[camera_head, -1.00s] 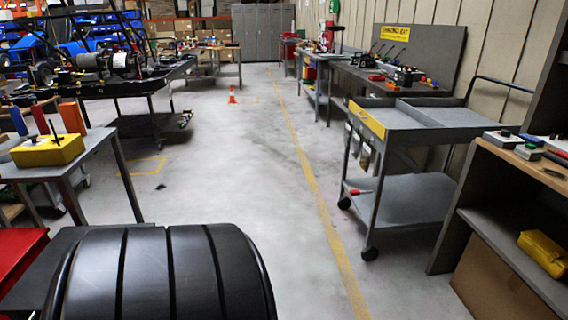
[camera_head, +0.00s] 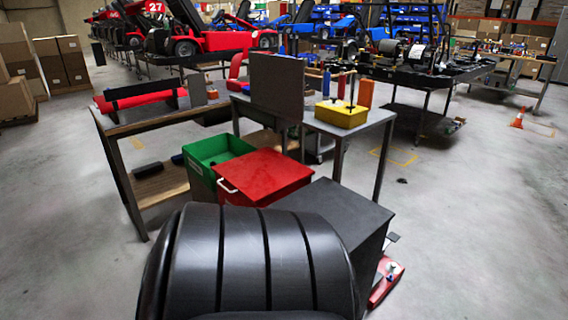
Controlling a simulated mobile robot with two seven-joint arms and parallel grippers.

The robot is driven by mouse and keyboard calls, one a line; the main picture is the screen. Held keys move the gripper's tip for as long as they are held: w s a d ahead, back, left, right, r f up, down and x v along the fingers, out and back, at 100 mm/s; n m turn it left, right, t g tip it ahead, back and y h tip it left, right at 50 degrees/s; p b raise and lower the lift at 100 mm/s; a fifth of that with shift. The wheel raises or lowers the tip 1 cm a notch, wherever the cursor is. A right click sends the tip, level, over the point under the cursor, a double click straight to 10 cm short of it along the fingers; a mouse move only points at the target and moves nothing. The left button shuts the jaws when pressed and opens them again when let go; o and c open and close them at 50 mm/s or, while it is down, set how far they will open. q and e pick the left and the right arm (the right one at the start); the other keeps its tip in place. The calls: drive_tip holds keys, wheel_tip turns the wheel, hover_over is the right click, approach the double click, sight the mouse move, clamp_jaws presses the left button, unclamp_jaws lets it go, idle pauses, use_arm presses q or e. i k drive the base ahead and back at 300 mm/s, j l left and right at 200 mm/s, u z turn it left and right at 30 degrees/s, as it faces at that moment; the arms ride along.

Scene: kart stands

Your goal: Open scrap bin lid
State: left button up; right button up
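A red bin (camera_head: 266,178) with a flat red lid and a white handle (camera_head: 227,186) at its left front edge stands in the middle of the head view. Its lid looks shut. A green bin (camera_head: 213,154) with an open top stands against its left side. No label naming a scrap bin is readable on either one. The lower front of the red bin is hidden behind a large black rounded thing with grooves. Neither of my grippers is in view.
The black grooved thing (camera_head: 250,265) fills the bottom middle. A dark box (camera_head: 340,212) stands right of the red bin. Behind are a bench (camera_head: 130,122) and a table with a yellow box (camera_head: 341,113). A red object (camera_head: 387,281) lies lower right.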

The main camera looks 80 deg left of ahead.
sight(258, 175)
drive_tip(key=u, duration=3.05)
